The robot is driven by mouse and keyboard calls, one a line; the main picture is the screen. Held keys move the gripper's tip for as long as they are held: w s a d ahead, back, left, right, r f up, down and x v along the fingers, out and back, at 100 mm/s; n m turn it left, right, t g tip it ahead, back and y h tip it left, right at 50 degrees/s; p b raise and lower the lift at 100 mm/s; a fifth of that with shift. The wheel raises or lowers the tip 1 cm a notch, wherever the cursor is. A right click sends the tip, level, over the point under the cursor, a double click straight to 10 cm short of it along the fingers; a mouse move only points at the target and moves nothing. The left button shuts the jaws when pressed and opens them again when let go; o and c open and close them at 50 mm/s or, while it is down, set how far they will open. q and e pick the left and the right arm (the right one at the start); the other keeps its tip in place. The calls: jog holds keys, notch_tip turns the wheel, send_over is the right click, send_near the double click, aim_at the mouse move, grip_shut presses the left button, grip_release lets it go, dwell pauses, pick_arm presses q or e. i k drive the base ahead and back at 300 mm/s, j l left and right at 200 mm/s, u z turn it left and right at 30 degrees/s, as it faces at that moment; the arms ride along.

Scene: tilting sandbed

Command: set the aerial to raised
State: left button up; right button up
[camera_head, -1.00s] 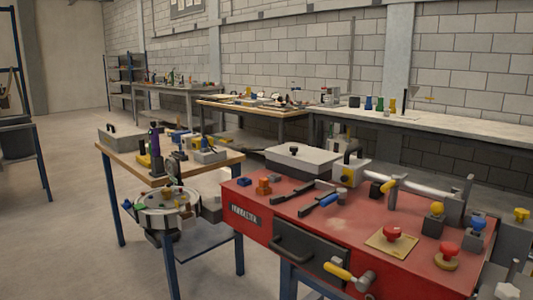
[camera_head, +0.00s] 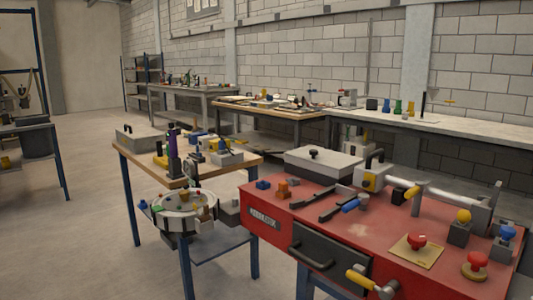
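I cannot tell for certain which thing is the aerial. A thin dark upright rod (camera_head: 423,104) stands on the long back bench at the right. A taller thin grey upright (camera_head: 369,62) shows against the block wall behind that bench. Neither is clear enough to name as the aerial. Neither of my grippers is in view.
A red bench (camera_head: 285,208) with levers, knobs and a grey lidded box (camera_head: 322,164) fills the lower right. A small wooden table (camera_head: 140,156) with tools stands left of it, near a round tray (camera_head: 187,225).

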aim_at(262, 152)
jog(key=i+j, duration=0.55)
jog(key=j, duration=0.25)
jog(key=i+j, duration=0.3)
jog(key=j, duration=0.15)
jog(key=z, duration=1.55)
